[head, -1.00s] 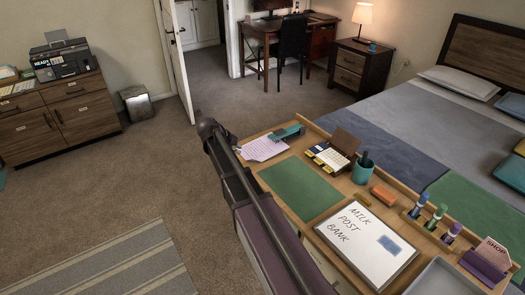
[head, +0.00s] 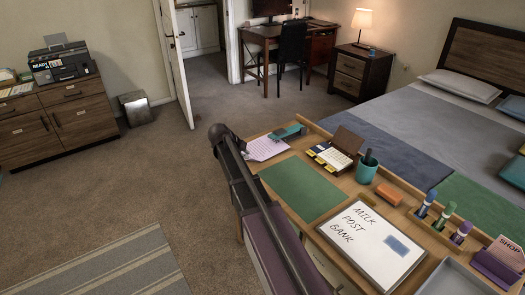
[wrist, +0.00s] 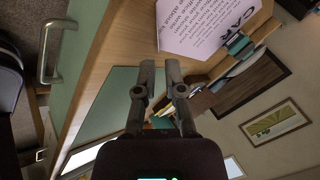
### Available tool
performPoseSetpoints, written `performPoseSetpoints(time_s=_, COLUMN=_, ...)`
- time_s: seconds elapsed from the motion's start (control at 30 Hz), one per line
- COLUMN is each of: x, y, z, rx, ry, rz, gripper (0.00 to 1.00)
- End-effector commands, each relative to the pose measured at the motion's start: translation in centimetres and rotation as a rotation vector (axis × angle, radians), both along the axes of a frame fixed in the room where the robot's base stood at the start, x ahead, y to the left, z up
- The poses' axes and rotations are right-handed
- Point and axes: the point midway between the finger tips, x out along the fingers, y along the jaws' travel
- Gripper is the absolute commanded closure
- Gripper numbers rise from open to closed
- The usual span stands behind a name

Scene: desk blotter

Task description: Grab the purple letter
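The purple letter (head: 266,148) is a pale lilac sheet with printed lines. It lies flat at the far left corner of the desk, beside the green blotter. In the wrist view the letter (wrist: 207,28) shows at the top, with its text turned. My gripper (wrist: 160,68) is open and empty, with a gap between its two fingers. The fingertips point towards the desk edge of the letter and are apart from it.
A teal stapler (head: 289,131) lies just behind the letter.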

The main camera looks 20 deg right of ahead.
Motion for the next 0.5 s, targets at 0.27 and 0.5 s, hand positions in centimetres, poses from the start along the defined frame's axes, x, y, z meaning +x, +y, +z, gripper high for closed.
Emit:
performPoseSetpoints(time_s=0.27, x=0.0, y=0.0, z=0.0, rx=0.0, ry=0.0, rz=0.0, gripper=0.87)
performPoseSetpoints(time_s=0.5, x=0.3, y=-0.4, z=-1.1, rx=0.0, ry=0.0, rz=0.0, gripper=0.87)
